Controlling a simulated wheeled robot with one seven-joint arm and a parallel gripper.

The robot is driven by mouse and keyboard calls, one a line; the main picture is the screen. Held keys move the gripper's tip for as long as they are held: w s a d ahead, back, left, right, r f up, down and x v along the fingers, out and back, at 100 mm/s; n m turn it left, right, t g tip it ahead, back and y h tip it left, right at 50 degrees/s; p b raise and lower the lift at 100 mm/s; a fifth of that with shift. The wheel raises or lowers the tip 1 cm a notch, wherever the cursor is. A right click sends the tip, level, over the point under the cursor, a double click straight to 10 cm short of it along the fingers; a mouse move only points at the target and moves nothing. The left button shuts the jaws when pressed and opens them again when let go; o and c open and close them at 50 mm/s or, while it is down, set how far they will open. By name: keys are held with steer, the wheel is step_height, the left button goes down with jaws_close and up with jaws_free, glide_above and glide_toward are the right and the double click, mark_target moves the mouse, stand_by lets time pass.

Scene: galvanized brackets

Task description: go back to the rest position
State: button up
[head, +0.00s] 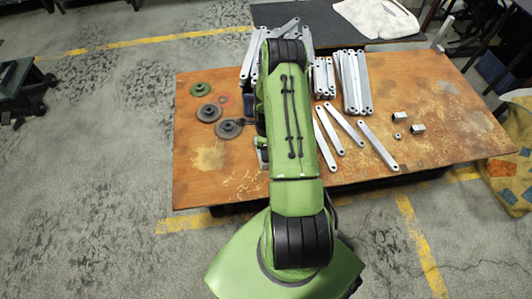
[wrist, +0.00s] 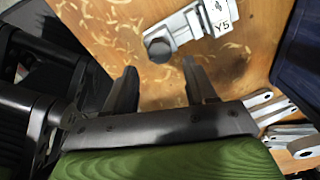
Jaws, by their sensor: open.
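My gripper (wrist: 160,82) is open in the wrist view, with its two dark fingers apart and nothing between them. The fingers are over or near the edge of the wooden table (wrist: 262,28). A metal clamp-like piece (wrist: 190,28) with a black knob and a "Y5" label lies beyond the fingertips. In the head view my green arm reaches across the table (head: 210,175) and hides my gripper. Galvanized brackets (head: 354,82) stand in stacks at the table's far side, and several loose ones (head: 378,146) lie right of my arm.
Hex nuts (head: 400,118) lie on the right of the table. A dark mat with a white cloth (head: 376,17) is behind. The floor at left is largely clear.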

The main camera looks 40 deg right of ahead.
stand_by(0.4)
steer(key=w+a+r+n+t, duration=0.1)
steer(key=a+r+n, duration=0.3)
steer(key=r, duration=0.5)
steer(key=w+a+r+n+t+h, duration=0.1)
steer(key=a+r+n, duration=0.3)
steer(key=r, duration=0.6)
steer(key=a+r+n, duration=0.3)
steer(key=r+n, duration=0.2)
steer(key=r, duration=0.4)
steer(key=s+a+r+n+t+y, duration=0.1)
steer(key=s+a+r+n+t, duration=0.1)
steer(key=s+a+r+n, duration=0.6)
steer(key=s+a+r+n+t, duration=0.2)
steer(key=s+a+r+n, duration=0.2)
steer(key=s+n, duration=0.4)
step_height(320, 180, up, 14)
steer(key=s+p, duration=0.1)
steer(key=p, duration=1.2)
steer(key=shift+s+m, duration=0.35)
steer(key=shift+m, duration=0.05)
